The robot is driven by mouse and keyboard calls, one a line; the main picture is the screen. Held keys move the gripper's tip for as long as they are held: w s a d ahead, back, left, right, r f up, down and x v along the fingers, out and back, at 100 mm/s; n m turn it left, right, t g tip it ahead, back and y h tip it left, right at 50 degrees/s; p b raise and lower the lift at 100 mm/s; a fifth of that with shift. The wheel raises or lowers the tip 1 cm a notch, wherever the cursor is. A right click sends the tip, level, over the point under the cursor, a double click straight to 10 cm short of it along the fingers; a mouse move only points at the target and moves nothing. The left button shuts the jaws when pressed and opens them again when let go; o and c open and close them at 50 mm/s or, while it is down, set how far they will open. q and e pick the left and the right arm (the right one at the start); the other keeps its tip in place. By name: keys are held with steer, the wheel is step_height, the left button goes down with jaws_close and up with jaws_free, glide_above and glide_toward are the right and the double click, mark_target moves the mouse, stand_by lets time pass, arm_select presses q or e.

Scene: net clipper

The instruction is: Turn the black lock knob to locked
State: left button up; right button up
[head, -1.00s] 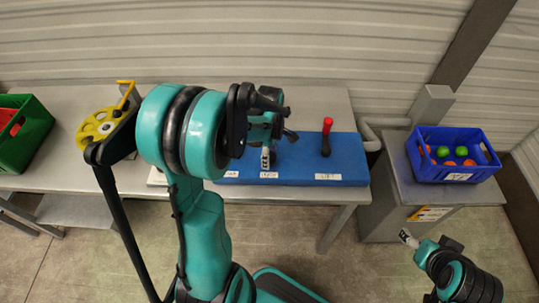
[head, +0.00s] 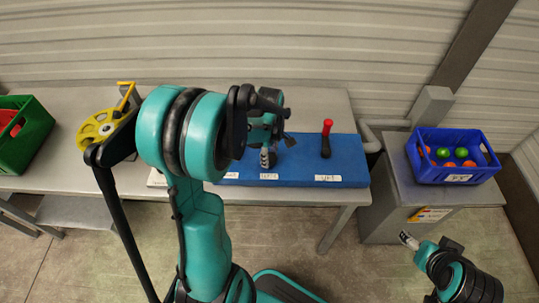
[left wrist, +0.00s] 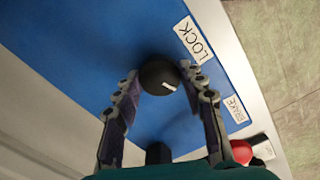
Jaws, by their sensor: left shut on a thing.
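The black lock knob (left wrist: 159,75) has a short white mark on its top and stands on the blue panel (head: 298,165). It shows in the left wrist view next to a white LOCK label (left wrist: 194,39). My left gripper (head: 268,158) is over the panel in the head view. In the left wrist view its two fingers (left wrist: 158,88) are shut on the knob, one on each side. In the head view my arm and gripper hide the knob. My right gripper (head: 405,238) is at the lower right, away from the panel; its jaws are too small to read.
A red-handled lever (head: 326,138) stands on the panel right of my left gripper. A BRAKE label (left wrist: 234,108) and a red knob (left wrist: 241,152) are close by in the left wrist view. A yellow wheel (head: 98,128), a green crate (head: 35,137) and a blue crate (head: 455,174) stand farther off.

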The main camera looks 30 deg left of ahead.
arm_select(q)
steer(key=m, duration=0.5)
steer(key=shift+m, duration=0.3)
steer(key=m, duration=1)
steer(key=shift+m, duration=0.4)
steer(key=m, duration=0.5)
steer(key=shift+m, duration=0.3)
steer(key=o, duration=1.1)
steer(key=shift+o, duration=0.2)
